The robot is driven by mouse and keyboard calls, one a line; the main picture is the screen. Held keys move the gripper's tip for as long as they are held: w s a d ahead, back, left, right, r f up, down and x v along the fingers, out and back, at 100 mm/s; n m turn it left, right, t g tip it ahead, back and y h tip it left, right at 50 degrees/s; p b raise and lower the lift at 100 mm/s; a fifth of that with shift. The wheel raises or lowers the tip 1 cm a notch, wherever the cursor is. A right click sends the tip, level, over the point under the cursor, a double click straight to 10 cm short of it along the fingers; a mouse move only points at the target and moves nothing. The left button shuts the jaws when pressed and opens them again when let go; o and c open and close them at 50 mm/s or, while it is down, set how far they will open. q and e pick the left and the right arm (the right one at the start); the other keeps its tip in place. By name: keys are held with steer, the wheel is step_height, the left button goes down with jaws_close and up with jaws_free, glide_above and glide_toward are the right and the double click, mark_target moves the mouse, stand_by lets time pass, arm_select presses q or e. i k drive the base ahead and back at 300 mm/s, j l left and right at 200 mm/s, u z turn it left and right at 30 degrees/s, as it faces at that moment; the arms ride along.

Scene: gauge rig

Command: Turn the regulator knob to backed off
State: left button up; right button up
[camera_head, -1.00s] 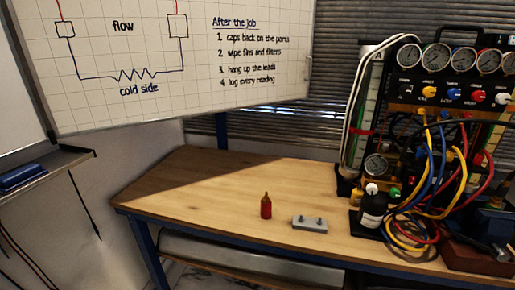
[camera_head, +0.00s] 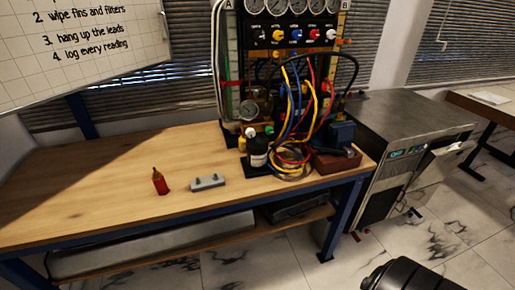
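The gauge rig (camera_head: 294,36) stands at the back right of the wooden bench, with a row of round gauges above yellow, blue, red and white knobs. A separate round gauge (camera_head: 249,110) sits low on the rig's left side, with brass-coloured parts beside it. A small green knob or cap (camera_head: 269,130) shows just below it, partly among bottles and hoses. I cannot tell for sure which part is the regulator knob or how it is set. Neither of my grippers is in view.
Coiled yellow, blue and red hoses (camera_head: 292,155) hang in front of the rig. A metal cabinet (camera_head: 405,115) stands to the right. The bench's left part is clear.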

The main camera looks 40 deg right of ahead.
mark_target(250, 133)
steer(key=l+z, duration=0.1)
steer(key=z, duration=0.35)
steer(key=l+z, duration=0.1)
steer(key=z, duration=0.35)
steer(key=l+z, duration=0.15)
steer(key=z, duration=0.35)
steer(key=l+z, duration=0.15)
steer(key=z, duration=0.3)
steer(key=i+l, duration=0.1)
steer(key=l, duration=0.2)
